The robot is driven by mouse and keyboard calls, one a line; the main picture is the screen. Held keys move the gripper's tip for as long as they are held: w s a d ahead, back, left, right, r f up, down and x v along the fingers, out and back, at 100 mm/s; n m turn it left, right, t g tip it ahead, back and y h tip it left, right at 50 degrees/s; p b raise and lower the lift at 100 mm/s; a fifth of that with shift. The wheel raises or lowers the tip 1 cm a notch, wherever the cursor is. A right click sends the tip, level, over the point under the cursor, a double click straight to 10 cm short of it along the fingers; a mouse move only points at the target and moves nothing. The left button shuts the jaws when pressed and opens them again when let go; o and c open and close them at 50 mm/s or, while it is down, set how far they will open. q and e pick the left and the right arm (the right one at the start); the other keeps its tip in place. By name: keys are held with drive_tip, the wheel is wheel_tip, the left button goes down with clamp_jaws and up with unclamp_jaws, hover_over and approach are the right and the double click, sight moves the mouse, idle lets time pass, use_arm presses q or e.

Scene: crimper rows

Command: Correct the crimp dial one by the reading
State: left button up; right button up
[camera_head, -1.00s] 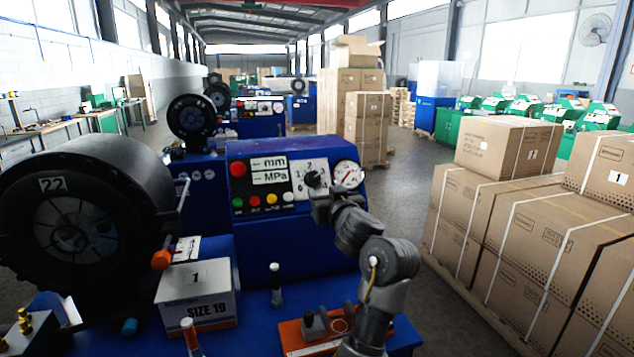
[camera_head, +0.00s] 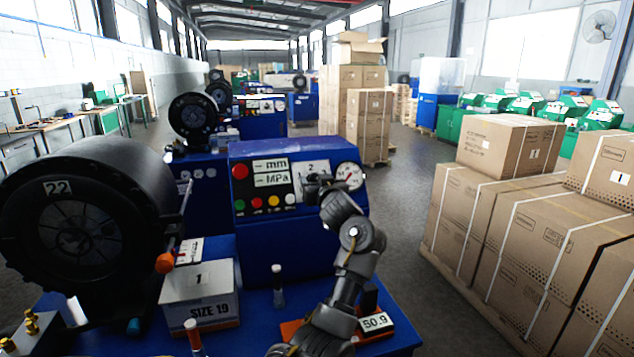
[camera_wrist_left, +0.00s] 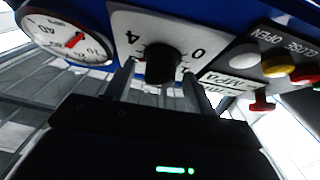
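The crimp dial is a black knob (camera_wrist_left: 163,64) on a white numbered plate (camera_wrist_left: 122,22) on the blue crimper's panel (camera_head: 250,148). In the head view my gripper mostly covers the knob. My left gripper (camera_head: 318,184) is at the dial. In the wrist view the fingers of my left gripper (camera_wrist_left: 160,78) stand on either side of the knob, with a visible gap at each side, so it looks open around it. A small readout (camera_head: 376,322) on the bench shows 50.9. My right gripper is not in view.
A round gauge (camera_head: 348,176) sits right of the dial; coloured buttons (camera_head: 257,203) sit left. A black crimping head (camera_head: 80,215) marked 22 and a SIZE 19 box (camera_head: 200,295) stand left. Stacked cartons (camera_head: 520,220) stand right, across an open floor aisle.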

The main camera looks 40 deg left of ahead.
use_arm(q)
drive_tip(key=c, duration=0.9)
drive_tip(key=shift+r+m+p, duration=0.2)
drive_tip(key=shift+m+p, duration=0.3)
drive_tip(key=shift+p, duration=0.35)
drive_tip(key=m+t+h+p, duration=0.1)
drive_tip(key=m+p, duration=0.1)
drive_tip(key=m+t+h+p, duration=0.1)
drive_tip(key=m+p, duration=0.1)
drive_tip(key=p, duration=0.1)
drive_tip(key=shift+s+a+r, duration=0.1)
drive_tip(key=shift+s, duration=0.05)
drive_tip(key=shift+f+m+t+h+p, duration=0.2)
drive_tip(key=shift+m+t+h+p, duration=0.55)
drive_tip(key=shift+m+p, duration=0.7)
drive_tip(key=shift+g+h, duration=0.25)
drive_tip(key=o, duration=1)
